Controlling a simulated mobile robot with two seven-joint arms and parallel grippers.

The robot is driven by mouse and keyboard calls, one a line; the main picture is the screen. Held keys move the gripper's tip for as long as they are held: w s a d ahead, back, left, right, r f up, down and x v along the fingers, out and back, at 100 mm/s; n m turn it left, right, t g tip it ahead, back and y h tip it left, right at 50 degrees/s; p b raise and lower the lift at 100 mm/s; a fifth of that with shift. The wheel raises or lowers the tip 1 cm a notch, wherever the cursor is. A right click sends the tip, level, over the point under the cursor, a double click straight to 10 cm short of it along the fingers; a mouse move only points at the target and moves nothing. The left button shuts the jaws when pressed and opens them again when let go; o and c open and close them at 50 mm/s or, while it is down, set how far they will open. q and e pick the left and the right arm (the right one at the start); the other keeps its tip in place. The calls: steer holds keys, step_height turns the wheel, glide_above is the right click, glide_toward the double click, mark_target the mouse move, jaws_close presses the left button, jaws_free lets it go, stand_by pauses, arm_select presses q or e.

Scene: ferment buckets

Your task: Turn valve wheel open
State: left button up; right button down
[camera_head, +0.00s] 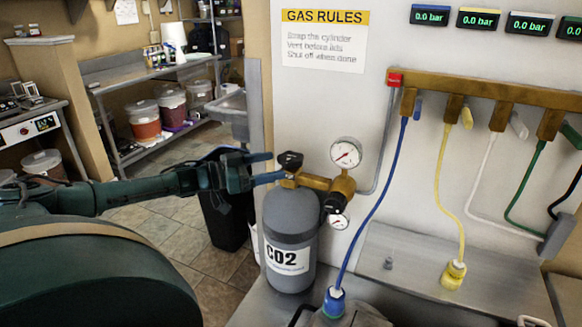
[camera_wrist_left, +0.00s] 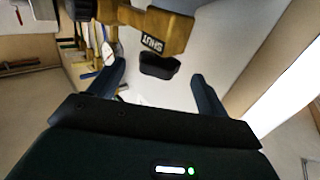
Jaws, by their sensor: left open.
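A grey CO2 cylinder (camera_head: 290,238) stands upright on the grey bench. Its small black valve wheel (camera_head: 291,159) sits on top, at the left end of a brass valve body (camera_head: 318,183). In the left wrist view the black wheel (camera_wrist_left: 160,67) appears between the fingertips, with a finger on each side and clear gaps. The brass body (camera_wrist_left: 163,32) above it is marked SHUT. My left gripper (camera_head: 268,168) is open and empty, just left of the wheel in the head view, its fingers pointing at it. My right gripper is not in view.
Two pressure gauges (camera_head: 345,153) sit right of the valve. A brass manifold (camera_head: 480,89) with several coloured hoses is on the wall under several displays reading 0.0 bar. A blue hose (camera_head: 375,200) runs down in front. A black bin (camera_head: 226,205) stands behind my left gripper.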

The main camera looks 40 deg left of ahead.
mark_target(282, 163)
arm_select(q)
steer(key=shift+b+x, duration=0.5)
steer(key=shift+x, duration=2.55)
steer(key=shift+p, duration=0.3)
steer(key=c, duration=1)
